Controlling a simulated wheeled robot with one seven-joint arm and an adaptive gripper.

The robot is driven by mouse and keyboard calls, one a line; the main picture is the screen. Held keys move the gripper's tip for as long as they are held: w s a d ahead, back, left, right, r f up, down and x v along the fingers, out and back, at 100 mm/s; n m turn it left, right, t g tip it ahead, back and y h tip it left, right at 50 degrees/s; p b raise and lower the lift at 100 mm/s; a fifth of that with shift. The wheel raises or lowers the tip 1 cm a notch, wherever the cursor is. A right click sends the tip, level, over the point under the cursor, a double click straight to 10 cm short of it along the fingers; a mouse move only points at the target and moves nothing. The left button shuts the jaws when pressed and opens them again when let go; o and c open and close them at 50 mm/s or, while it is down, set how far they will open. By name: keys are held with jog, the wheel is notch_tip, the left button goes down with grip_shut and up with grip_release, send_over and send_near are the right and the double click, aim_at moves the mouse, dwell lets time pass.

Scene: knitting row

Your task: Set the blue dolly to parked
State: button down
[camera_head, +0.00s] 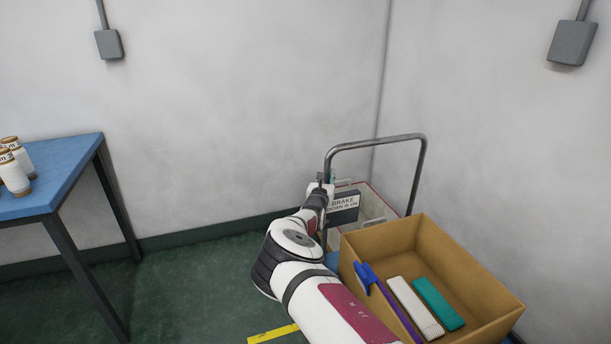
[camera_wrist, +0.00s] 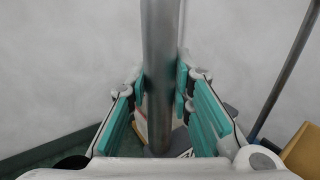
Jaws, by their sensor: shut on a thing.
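The blue dolly has a grey metal push handle (camera_head: 385,140), an upside-down U, near the room corner. A sliver of its blue deck (camera_head: 332,260) shows beside my arm. My gripper (camera_head: 322,188) is at the handle's left upright. In the wrist view, the upright (camera_wrist: 158,50) runs between the teal finger pads of my gripper (camera_wrist: 160,95), which is shut on it. A sign (camera_head: 343,207) reading "BRAKE DOWN IS ON" is just right of my gripper. My arm hides much of the deck; I cannot make out the brake pedal.
An open cardboard box (camera_head: 480,270) with blue, white and teal items stands at the right front. A pale bin (camera_head: 372,207) is behind the sign. A blue table (camera_head: 60,165) with bottle-like items stands left. Green floor is clear between table and dolly, with yellow tape (camera_head: 272,333).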

jog(key=w+d, duration=0.1)
jog(key=d, duration=0.3)
jog(key=w+d, duration=0.1)
jog(key=d, duration=0.3)
jog(key=w+d+p, duration=0.1)
jog(key=d, duration=0.4)
jog(key=shift+w, duration=0.3)
jog(key=shift+w+d, duration=0.2)
jog(key=shift+d, duration=0.7)
jog(key=c, duration=1.4)
grip_release()
jog(key=shift+d, duration=0.15)
jog(key=shift+w, duration=0.1)
jog(key=shift+a, duration=0.2)
jog(key=shift+v, duration=6)
